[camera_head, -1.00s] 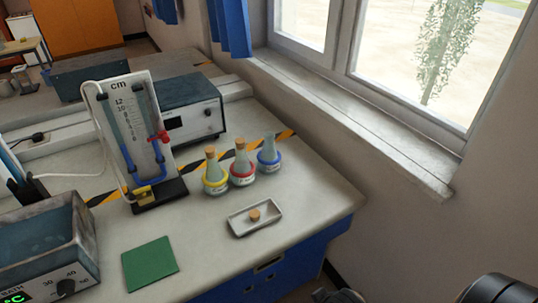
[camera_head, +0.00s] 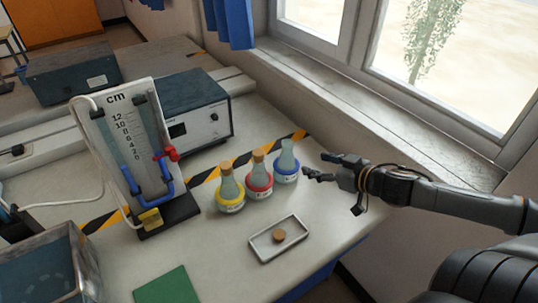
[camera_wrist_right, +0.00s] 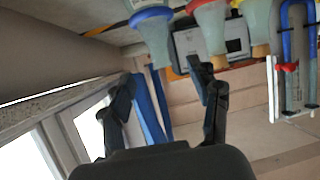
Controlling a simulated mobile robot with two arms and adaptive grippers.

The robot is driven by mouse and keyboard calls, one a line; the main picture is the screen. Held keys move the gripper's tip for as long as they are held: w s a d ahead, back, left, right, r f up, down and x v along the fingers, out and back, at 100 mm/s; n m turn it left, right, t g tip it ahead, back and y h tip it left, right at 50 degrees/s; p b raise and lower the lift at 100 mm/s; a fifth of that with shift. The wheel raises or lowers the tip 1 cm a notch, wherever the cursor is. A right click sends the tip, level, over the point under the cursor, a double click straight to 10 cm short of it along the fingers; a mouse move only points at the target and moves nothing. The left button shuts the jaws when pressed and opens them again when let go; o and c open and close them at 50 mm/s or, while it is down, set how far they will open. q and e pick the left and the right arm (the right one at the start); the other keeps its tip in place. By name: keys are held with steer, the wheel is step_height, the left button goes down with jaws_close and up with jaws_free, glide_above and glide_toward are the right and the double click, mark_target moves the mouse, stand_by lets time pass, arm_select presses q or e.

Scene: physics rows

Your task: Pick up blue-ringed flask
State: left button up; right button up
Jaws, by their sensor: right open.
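The blue-ringed flask (camera_head: 287,163) stands upright on the bench, at the right end of a row of flasks, with no cork in its neck. My right gripper (camera_head: 313,166) is open and empty, just to the right of this flask in the head view. In the right wrist view, the blue-ringed flask (camera_wrist_right: 154,32) shows upside down above and between the open fingers (camera_wrist_right: 160,85). I see no contact between fingers and flask. My left gripper is not in view.
A red-ringed flask (camera_head: 259,178) and a yellow-ringed flask (camera_head: 230,192), both corked, stand left of it. A white tray (camera_head: 262,256) with a cork (camera_head: 279,236) lies in front. A manometer (camera_head: 130,145) stands left; the window sill (camera_head: 400,130) is behind.

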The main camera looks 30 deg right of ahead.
mark_target(292, 151)
steer(key=b+x, duration=0.2)
steer(key=x, duration=0.1)
steer(key=r+b+x, duration=0.1)
steer(key=b+x, duration=0.1)
steer(key=shift+w+f, duration=0.15)
steer(key=shift+w, duration=0.45)
steer(key=shift+w+f, duration=0.15)
steer(key=shift+w, duration=0.2)
steer(key=shift+w+a+f, duration=0.3)
steer(key=shift+w+a, duration=0.05)
steer(key=shift+w, duration=0.25)
steer(key=shift+w+f+p, duration=0.1)
steer(key=shift+w+p, duration=0.2)
steer(key=shift+w, duration=0.35)
steer(key=x, duration=0.2)
steer(key=p+x, duration=0.1)
steer(key=shift+d, duration=0.2)
steer(key=shift+w+a+f, duration=0.15)
steer(key=shift+w+f, duration=0.2)
steer(key=shift+w, duration=0.1)
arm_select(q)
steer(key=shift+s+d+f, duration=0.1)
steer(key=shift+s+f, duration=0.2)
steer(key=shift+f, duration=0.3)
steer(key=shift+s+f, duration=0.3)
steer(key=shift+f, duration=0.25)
